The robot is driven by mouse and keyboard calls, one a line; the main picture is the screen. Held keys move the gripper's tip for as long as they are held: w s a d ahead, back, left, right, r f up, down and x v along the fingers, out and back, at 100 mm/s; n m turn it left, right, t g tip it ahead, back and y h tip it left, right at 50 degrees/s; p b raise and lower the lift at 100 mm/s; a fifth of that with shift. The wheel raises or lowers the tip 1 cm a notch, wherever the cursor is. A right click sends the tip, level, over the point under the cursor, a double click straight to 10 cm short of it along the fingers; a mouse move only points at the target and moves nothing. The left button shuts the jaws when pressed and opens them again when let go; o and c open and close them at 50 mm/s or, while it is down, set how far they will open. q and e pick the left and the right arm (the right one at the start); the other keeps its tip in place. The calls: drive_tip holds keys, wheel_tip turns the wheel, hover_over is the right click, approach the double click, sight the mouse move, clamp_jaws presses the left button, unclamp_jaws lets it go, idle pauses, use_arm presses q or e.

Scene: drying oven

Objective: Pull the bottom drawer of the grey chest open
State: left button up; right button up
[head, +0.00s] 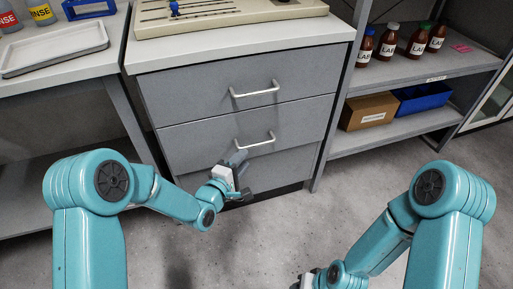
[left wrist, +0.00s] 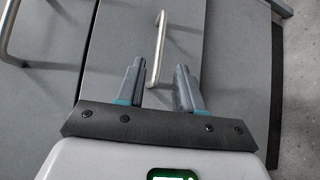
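The grey chest (head: 148,100) stands ahead, with stacked drawers and bar handles. Its bottom drawer (head: 290,167) is low, above a dark base strip; the head view shows no clear gap around it. My left gripper (head: 238,174) is at this drawer's front and hides its handle in the head view. In the left wrist view the gripper (left wrist: 158,88) is open, with the metal handle (left wrist: 158,45) lying between its fingers and space on both sides. My right gripper (head: 303,283) shows only partly at the bottom edge, far from the chest; its fingers are not clear.
The upper drawer handle (head: 254,90) and middle drawer handle (head: 254,141) stick out above my left gripper. A shelf unit (head: 400,125) with brown bottles, a cardboard box (head: 369,111) and a blue bin (head: 423,98) stands at right. The floor (head: 275,230) before the chest is clear.

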sight(256, 145)
use_arm(q)
drive_tip(key=b+x, duration=0.2)
drive_tip(key=x, duration=0.7)
drive_tip(key=shift+w+d, duration=0.1)
drive_tip(key=shift+d, duration=0.1)
clamp_jaws()
